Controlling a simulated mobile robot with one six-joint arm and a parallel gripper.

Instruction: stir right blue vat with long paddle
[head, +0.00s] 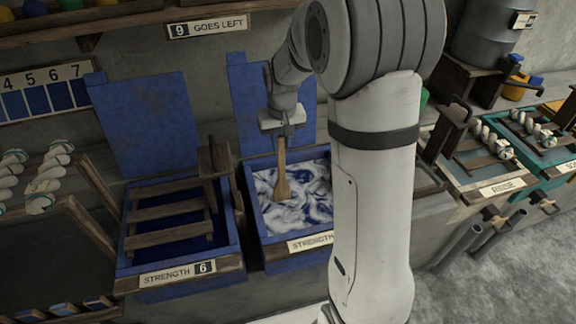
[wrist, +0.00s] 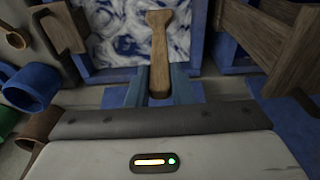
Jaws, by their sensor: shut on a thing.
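My gripper (head: 284,130) is shut on the wooden paddle (head: 282,180) and holds it upright over the right blue vat (head: 254,199). The paddle's broad lower end is at the swirled blue and white surface of the liquid (head: 310,186); I cannot tell how deep it dips. In the wrist view the paddle (wrist: 159,50) stands between the blue fingers of my gripper (wrist: 160,88), with the swirled liquid (wrist: 115,40) beyond it. My arm hides the right part of this vat and part of its "STRENGTH" label.
The left blue vat (head: 228,255), labelled "STRENGTH 6" (head: 178,273), holds a wooden rack (head: 170,212). A wooden post (head: 215,160) stands between the vats. Raised blue lids (head: 150,120) stand behind. A rinse tub (head: 480,180) with skeins is at right.

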